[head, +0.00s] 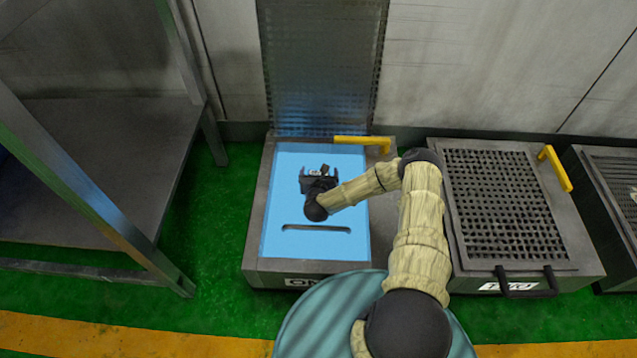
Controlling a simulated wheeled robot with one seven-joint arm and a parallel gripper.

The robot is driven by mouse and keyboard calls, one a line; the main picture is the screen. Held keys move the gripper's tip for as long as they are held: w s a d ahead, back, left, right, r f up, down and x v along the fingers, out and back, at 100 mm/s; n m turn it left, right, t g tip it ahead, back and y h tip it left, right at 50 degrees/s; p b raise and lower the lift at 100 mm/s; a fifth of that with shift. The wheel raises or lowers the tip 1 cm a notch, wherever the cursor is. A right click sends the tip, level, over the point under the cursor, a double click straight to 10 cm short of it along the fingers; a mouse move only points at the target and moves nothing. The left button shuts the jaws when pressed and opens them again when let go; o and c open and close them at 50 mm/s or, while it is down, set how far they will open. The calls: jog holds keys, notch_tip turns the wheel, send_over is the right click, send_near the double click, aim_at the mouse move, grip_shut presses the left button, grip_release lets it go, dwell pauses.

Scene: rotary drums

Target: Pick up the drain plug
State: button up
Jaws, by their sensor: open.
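My gripper (319,173) is over the light-blue inside of the open left drum unit, in its upper middle part. Its jaws are open and point toward the back of the unit. A small grey and dark piece (323,169) shows at the jaws; it may be the drain plug, but it is too small to be sure. I cannot tell whether the jaws touch it. My gripper and wrist hide part of the floor around it.
The unit's perforated lid (322,65) stands raised at the back, with a yellow handle (362,140) at the rear edge. A dark slot (316,228) lies nearer the front. A closed unit (513,205) stands to the right, a metal rack (95,150) to the left.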

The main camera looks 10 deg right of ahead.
jog(key=shift+c, duration=0.2)
jog(key=c, duration=1.1)
jog(key=shift+o, duration=0.2)
notch_tip(320, 180, up, 18)
jog(key=p, duration=1)
